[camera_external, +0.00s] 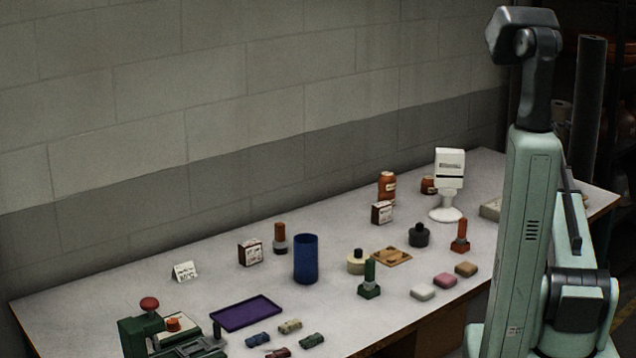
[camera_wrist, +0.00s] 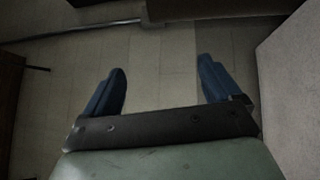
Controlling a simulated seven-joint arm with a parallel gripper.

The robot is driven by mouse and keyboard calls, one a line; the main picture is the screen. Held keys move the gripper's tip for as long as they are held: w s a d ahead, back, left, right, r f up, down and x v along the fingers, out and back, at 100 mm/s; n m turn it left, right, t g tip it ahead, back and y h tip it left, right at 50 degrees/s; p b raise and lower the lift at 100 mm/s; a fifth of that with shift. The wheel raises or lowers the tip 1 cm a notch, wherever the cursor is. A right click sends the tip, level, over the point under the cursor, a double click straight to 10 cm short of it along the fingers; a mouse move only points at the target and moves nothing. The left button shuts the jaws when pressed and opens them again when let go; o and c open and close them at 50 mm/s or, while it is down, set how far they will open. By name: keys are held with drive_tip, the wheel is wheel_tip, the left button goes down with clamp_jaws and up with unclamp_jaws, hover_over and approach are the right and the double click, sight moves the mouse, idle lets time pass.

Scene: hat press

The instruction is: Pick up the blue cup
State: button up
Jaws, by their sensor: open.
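The blue cup (camera_external: 306,259) is a tall, dark blue cylinder standing upright near the middle of the table in the external view. Nothing touches it. My gripper (camera_wrist: 160,85) shows only in the wrist view, with its two blue fingers spread wide and nothing between them. Below it is bare floor, so it is away from the cup. The wrist view does not show the cup. In the external view my arm stands at the right, and the gripper is out of sight.
On the grey table (camera_external: 350,318), a purple tray (camera_external: 246,313) and a green press (camera_external: 150,335) lie front left of the cup. A stamp with an orange handle (camera_external: 280,238) and a small box (camera_external: 250,253) stand behind left. A green stamp (camera_external: 370,280) stands to the right. A wall runs behind.

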drive_tip(key=s+a+r+m+g, duration=0.1)
drive_tip(key=s+a+m, duration=0.25)
drive_tip(key=a, duration=0.95)
drive_tip(key=s+a+m+g, duration=0.15)
drive_tip(key=s+a, duration=0.25)
drive_tip(key=a, duration=0.8)
drive_tip(key=s+a+f+m+g+y, duration=0.1)
drive_tip(key=s+a+f+g+y, duration=0.1)
drive_tip(key=s+a, duration=0.65)
drive_tip(key=s+a+f+m+g+y, duration=0.15)
drive_tip(key=s+a, duration=0.45)
drive_tip(key=a, duration=0.6)
drive_tip(key=n+g+y, duration=0.3)
drive_tip(key=n+g, duration=0.2)
drive_tip(key=g, duration=0.7)
approach(303, 246)
drive_tip(key=shift+w+d+x, duration=0.1)
drive_tip(key=shift+w+x, duration=0.35)
drive_tip(key=shift+x, duration=1.6)
drive_tip(key=shift+w+d+x, duration=0.1)
drive_tip(key=shift+w+x, duration=0.4)
drive_tip(key=shift+x, duration=1.5)
drive_tip(key=shift+w+d+x, duration=0.1)
drive_tip(key=shift+w+x, duration=0.35)
drive_tip(key=shift+x, duration=1.6)
drive_tip(key=shift+r, duration=0.15)
drive_tip(key=shift+c, duration=0.3)
drive_tip(key=c, duration=1.1)
